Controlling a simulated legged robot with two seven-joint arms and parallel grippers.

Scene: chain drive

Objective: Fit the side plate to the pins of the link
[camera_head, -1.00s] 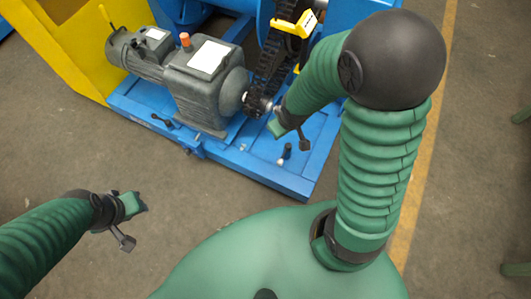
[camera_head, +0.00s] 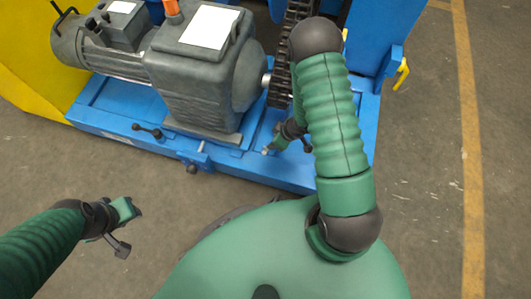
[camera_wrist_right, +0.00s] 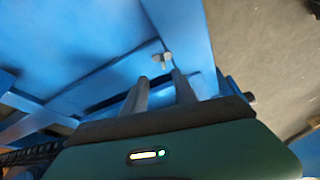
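The black chain (camera_head: 286,60) hangs beside the grey gearbox; its links also show at the lower left of the right wrist view (camera_wrist_right: 30,155). A small pale grey piece (camera_wrist_right: 162,62) is on the blue base, just beyond my right fingertips; I cannot tell whether it is the side plate or the link. My right gripper (camera_wrist_right: 159,75) is open, with a clear gap between its fingers and nothing held. In the head view it (camera_head: 272,147) is low over the base, partly hidden by my arm. My left gripper (camera_head: 138,211) is over the floor at left, its fingers too small to read.
The grey gearbox and motor (camera_head: 205,75) stand on the blue base (camera_head: 110,125). A small black-handled lever (camera_head: 147,131) is at its front. A yellow panel (camera_head: 25,70) is at left, and a blue upright with a yellow handle (camera_head: 402,74) at right. The floor in front is clear.

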